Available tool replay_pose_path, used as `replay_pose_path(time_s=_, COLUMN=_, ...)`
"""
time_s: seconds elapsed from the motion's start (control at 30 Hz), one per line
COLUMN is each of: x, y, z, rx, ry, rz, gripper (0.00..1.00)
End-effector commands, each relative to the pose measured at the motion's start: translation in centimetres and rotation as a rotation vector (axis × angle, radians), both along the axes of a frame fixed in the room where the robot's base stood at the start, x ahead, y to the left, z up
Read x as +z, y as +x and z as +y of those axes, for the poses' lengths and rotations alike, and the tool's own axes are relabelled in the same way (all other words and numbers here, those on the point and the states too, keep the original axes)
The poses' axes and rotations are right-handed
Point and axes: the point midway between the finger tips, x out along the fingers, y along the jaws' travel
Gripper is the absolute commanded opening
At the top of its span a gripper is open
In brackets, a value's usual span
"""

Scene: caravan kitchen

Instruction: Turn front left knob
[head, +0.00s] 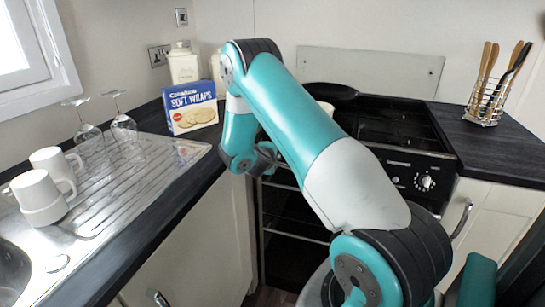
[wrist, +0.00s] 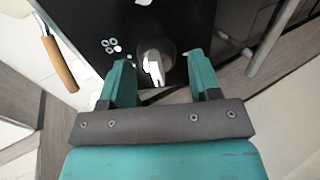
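In the wrist view, a silver knob (wrist: 154,66) stands out from the black cooker panel (wrist: 180,14). A cluster of small white marks is printed to its left. My gripper (wrist: 160,68) is open, with one teal finger on each side of the knob and visible gaps between. I cannot tell whether the fingertips reach past the knob's face. In the head view, my gripper (head: 266,156) is at the left end of the cooker front, partly hidden by my arm. A knob (head: 427,182) shows at the right of the panel; my arm hides the panel's middle.
The black hob (head: 400,124) carries a dark pan (head: 331,91). A utensil rack (head: 487,103) stands on the right counter. A soft wraps box (head: 190,107) stands on the left counter, near my arm. White mugs (head: 42,198) and upturned glasses are on the drainer.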

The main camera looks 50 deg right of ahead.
Motion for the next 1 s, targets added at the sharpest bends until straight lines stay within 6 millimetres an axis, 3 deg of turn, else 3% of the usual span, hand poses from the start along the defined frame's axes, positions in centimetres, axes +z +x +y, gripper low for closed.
replay_pose_path(time_s=0.23, x=0.2, y=0.0, z=0.3, rx=0.001, ry=-0.001, rz=-0.002, gripper=0.57)
replay_pose_path(time_s=0.37, x=0.8, y=-0.6, z=1.6, rx=0.005, ry=0.0, rz=-0.002, gripper=0.57)
replay_pose_path(time_s=0.8, x=5.4, y=-4.8, z=10.5, rx=0.007, ry=-0.001, rz=-0.002, gripper=0.57)
replay_pose_path(time_s=1.0, x=6.9, y=-6.1, z=13.3, rx=0.004, ry=-0.001, rz=-0.001, gripper=0.57)
